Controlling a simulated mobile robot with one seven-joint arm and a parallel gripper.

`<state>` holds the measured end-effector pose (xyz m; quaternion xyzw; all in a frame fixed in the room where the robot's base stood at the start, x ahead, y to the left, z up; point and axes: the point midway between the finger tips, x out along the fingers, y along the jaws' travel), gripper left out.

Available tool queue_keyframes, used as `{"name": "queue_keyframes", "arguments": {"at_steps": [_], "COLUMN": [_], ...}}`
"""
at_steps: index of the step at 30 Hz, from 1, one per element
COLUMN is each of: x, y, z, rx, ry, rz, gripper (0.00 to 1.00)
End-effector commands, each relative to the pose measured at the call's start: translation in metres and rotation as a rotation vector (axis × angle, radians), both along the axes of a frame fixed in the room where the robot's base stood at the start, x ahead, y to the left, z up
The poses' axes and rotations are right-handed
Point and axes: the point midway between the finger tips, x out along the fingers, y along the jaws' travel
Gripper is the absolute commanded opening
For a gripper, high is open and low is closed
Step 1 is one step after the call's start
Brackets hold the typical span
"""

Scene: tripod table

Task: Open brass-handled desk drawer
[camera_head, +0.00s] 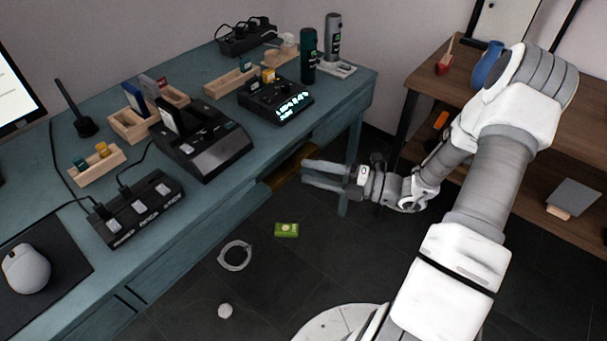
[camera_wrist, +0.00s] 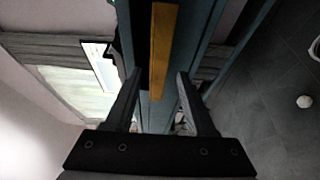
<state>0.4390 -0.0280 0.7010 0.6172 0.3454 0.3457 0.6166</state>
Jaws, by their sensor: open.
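The teal desk (camera_head: 225,180) runs diagonally across the left of the head view. A brass handle (camera_head: 287,171) shows below its front edge, partly hidden behind my fingers. In the wrist view the brass handle (camera_wrist: 163,45) is a long bar, ahead of and roughly between my fingertips. My gripper (camera_head: 304,173) is open and empty, its fingers pointing at the handle from the right. In the wrist view my gripper (camera_wrist: 160,76) has its fingers on either side of the handle's near end; I cannot tell whether they touch it. How far the drawer stands open is not clear.
A black card terminal (camera_head: 205,150), a lit device (camera_head: 278,100) and a mouse (camera_head: 26,268) stand on the desk. A green box (camera_head: 286,230), a cable coil (camera_head: 235,255) and a white ball (camera_head: 225,311) lie on the floor. A wooden shelf (camera_head: 425,78) stands at right.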

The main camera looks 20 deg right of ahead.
Motion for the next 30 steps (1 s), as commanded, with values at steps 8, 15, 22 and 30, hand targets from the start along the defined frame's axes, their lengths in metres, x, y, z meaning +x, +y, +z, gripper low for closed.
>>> {"name": "queue_keyframes", "arguments": {"at_steps": [8, 15, 22, 30], "x": [0.013, 0.014, 0.014, 0.013], "y": [0.021, 0.022, 0.022, 0.022], "z": [0.0, 0.0, 0.0, -0.001], "rx": [-0.001, -0.001, -0.001, -0.003], "ry": [-0.001, 0.0, 0.0, 0.002], "rz": [0.0, 0.0, 0.0, -0.001], "gripper": [0.55, 0.55, 0.21, 0.0]}}
